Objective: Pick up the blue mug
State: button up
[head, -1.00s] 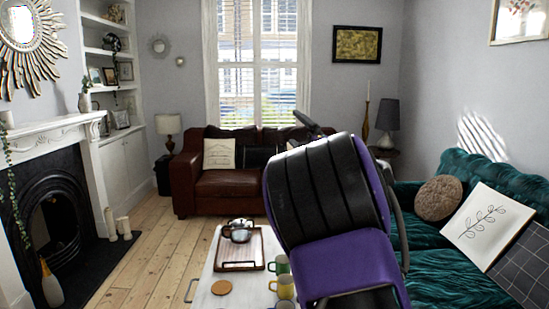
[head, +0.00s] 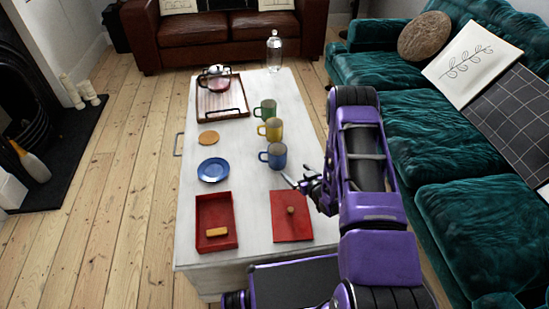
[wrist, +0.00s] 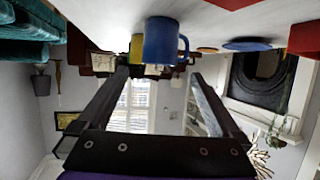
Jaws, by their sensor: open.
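The blue mug (head: 277,156) stands upright on the white table (head: 230,255), near its right edge, with its handle to the left in the head view. In the wrist view, which is upside down, the mug (wrist: 161,41) appears large between and beyond the fingertips. My gripper (head: 294,177) is open and empty, just to the near right of the mug, apart from it. In the wrist view its two fingers (wrist: 158,76) are spread wide.
A yellow mug (head: 274,130) and a green mug (head: 268,109) stand behind the blue one. A blue plate (head: 213,170), a red tray (head: 229,205) and a red board (head: 281,231) share the table. A teal sofa (head: 465,225) borders the right.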

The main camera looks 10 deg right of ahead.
aim_at(282, 158)
jog(key=b+x, duration=0.1)
jog(key=x, duration=0.7)
jog(key=shift+w+f, duration=0.2)
jog(key=shift+b+x, duration=0.85)
jog(key=shift+x, duration=2.25)
jog(key=shift+w+r, duration=0.1)
jog(key=shift+r, duration=0.15)
jog(key=c, duration=1.4)
